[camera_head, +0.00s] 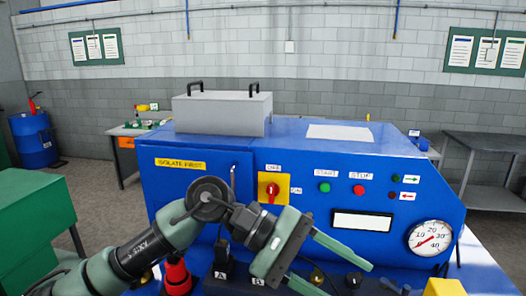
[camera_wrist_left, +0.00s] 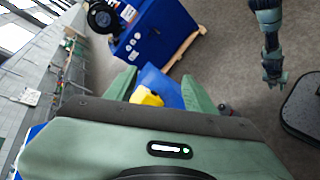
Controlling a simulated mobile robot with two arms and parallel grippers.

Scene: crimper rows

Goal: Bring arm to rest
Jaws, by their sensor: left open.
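My left arm comes in from the left in the head view. Its green gripper (camera_head: 347,279) is held in front of the blue machine's panel, with its two fingers apart and nothing seen between them. In the left wrist view the two fingers (camera_wrist_left: 158,78) also stand apart. A yellow object (camera_wrist_left: 147,97) shows beyond them, apart from the fingers as far as I can tell. A dark green arm, seemingly my right one, hangs at the upper right of the left wrist view; its gripper (camera_wrist_left: 273,72) is too small to read.
The blue machine (camera_head: 215,175) has a red switch (camera_head: 272,190), buttons and a gauge (camera_head: 430,238). Below the panel are a red item (camera_head: 177,278) and small dark parts. A green cabinet (camera_head: 35,215) stands left, a grey table (camera_head: 485,145) right. A yellow block (camera_head: 445,287) sits at the lower right.

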